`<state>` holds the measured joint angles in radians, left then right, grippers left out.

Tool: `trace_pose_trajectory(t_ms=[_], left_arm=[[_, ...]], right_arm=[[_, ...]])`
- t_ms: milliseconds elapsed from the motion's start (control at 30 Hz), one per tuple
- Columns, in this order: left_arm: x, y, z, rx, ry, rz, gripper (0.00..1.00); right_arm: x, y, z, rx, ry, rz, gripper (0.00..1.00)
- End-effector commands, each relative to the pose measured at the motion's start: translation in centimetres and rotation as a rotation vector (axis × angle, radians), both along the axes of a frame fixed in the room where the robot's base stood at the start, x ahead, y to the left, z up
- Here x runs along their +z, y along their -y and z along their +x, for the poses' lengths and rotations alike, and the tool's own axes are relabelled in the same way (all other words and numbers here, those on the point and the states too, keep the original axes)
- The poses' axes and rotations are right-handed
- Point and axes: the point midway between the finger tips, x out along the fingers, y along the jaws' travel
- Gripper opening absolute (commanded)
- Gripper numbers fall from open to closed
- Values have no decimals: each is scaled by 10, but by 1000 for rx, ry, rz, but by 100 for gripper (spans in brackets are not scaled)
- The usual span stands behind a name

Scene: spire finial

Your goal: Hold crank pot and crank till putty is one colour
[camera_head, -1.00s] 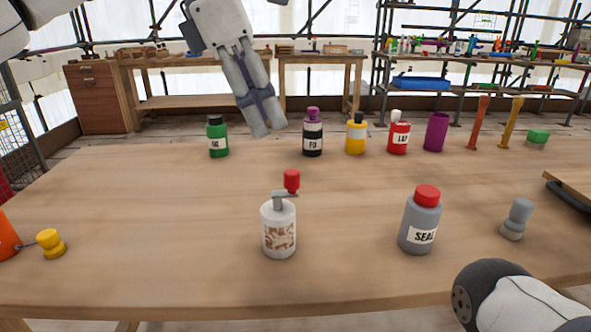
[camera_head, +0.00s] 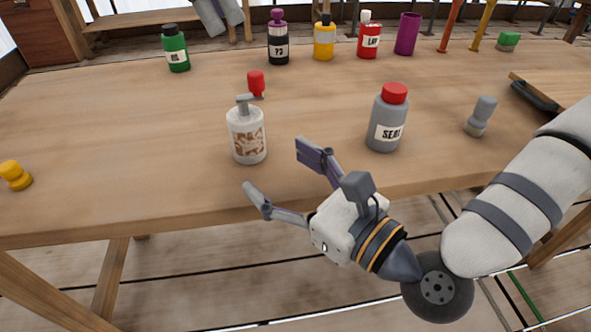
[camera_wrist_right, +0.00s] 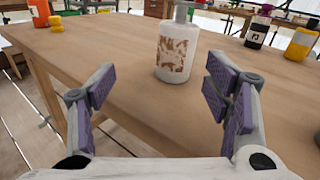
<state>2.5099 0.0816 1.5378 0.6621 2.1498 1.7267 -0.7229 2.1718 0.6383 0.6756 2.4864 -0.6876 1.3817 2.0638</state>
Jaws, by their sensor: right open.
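The crank pot (camera_head: 247,143) is a white pot with a brown-and-white patched window, a grey crank on top and a red knob (camera_head: 257,82). It stands upright on the table. The putty in the window looks mixed brown and white. My right gripper (camera_head: 278,166) is open and empty, in front of the table edge, its fingers pointing toward the pot without touching it. In the right wrist view the pot (camera_wrist_right: 177,50) stands beyond and between the open fingers (camera_wrist_right: 158,88); its crank is cut off.
A grey SEAL bottle (camera_head: 388,120) with a red cap stands right of the pot. A grey knobbed piece (camera_head: 481,117) is further right, and a yellow one (camera_head: 14,175) at the left. Several bottles, including a green one (camera_head: 175,50), line the back. The table around the pot is clear.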

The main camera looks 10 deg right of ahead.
Motion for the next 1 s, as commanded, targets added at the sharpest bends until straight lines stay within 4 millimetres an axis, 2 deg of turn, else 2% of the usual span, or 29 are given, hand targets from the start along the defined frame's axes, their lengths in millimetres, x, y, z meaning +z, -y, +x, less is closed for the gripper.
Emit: trace_pose_trajectory(t_ms=[67,167,600,767,1000], left_arm=[[0,0,0,0,0,0,33],[0,0,0,0,0,0,33],[0,0,0,0,0,0,33],[0,0,0,0,0,0,33],[0,0,0,0,0,0,33]], right_arm=[[5,11,8,-45,-20,58,71],[8,12,17,-63,-30,87,71],[7,-37,99,-63,-30,85,71],[7,-45,113,-62,-33,85,71],[6,-47,115,-62,-35,85,71]])
